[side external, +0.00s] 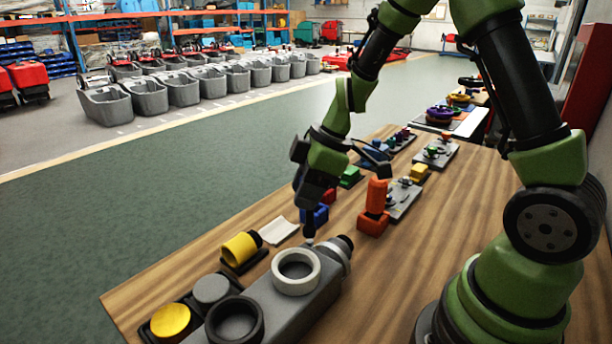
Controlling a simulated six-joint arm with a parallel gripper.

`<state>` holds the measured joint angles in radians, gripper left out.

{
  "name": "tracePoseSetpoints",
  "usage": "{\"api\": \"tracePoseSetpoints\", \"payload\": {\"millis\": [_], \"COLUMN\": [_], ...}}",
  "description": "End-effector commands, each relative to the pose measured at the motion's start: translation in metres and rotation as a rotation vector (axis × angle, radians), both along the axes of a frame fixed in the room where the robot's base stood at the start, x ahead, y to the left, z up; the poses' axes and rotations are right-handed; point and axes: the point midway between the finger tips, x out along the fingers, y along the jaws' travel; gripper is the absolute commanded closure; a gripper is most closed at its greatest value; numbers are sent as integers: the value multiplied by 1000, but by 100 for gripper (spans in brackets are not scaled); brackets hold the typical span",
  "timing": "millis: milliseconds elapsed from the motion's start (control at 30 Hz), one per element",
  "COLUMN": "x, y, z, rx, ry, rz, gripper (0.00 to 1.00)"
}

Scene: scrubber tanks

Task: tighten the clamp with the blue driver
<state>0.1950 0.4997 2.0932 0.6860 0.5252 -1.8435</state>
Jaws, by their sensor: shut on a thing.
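My gripper (308,204) points down over the grey tank fitting (300,315) and is shut on the blue driver (309,240). Its handle is mostly hidden by the fingers, and a thin shaft shows below them. The shaft's lower end is beside the clamp (335,250), a light band around the neck at the fitting's far end, with a dark hose end beyond it. I cannot tell whether the tip touches the clamp screw. A blue block (318,215) stands just behind the gripper.
An orange block with an upright orange handle (375,200) stands close on the right. A yellow cylinder (240,248) and white cloth (279,231) lie left. A white ring (296,271) and dark ring (235,320) top the fitting.

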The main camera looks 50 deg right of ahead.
Motion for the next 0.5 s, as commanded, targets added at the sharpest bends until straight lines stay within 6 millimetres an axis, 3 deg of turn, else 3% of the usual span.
{"api": "tracePoseSetpoints", "payload": {"millis": [500], "x": [0], "y": [0], "z": [-6], "rx": [-2], "ry": [1], "rz": [29], "gripper": [96]}}
